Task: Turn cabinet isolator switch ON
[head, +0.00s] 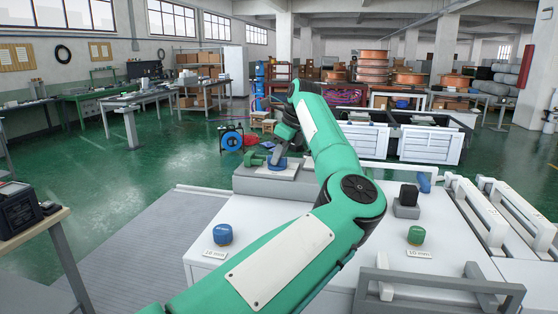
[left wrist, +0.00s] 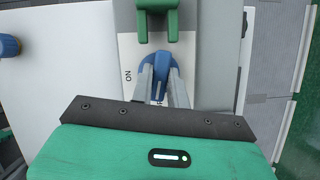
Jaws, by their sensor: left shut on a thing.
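The blue isolator switch handle (head: 278,164) stands on a pale plate on the raised grey block at the far side of the white cabinet. My left gripper (head: 282,150) reaches over it from above. In the left wrist view, the grey fingers are shut on the blue handle (left wrist: 162,66), one on each side. The handle lies along the line of the fingers. The white label plate (left wrist: 128,52) reads ON left of the handle; lettering below it is mostly hidden by the fingers. My right gripper is not in view.
A green bracket-like part (left wrist: 157,22) sits close beside the handle. On the cabinet top are a blue knob (head: 218,234), a green knob (head: 416,235) and a black block (head: 408,196). A grey rail (head: 440,284) stands at the front right.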

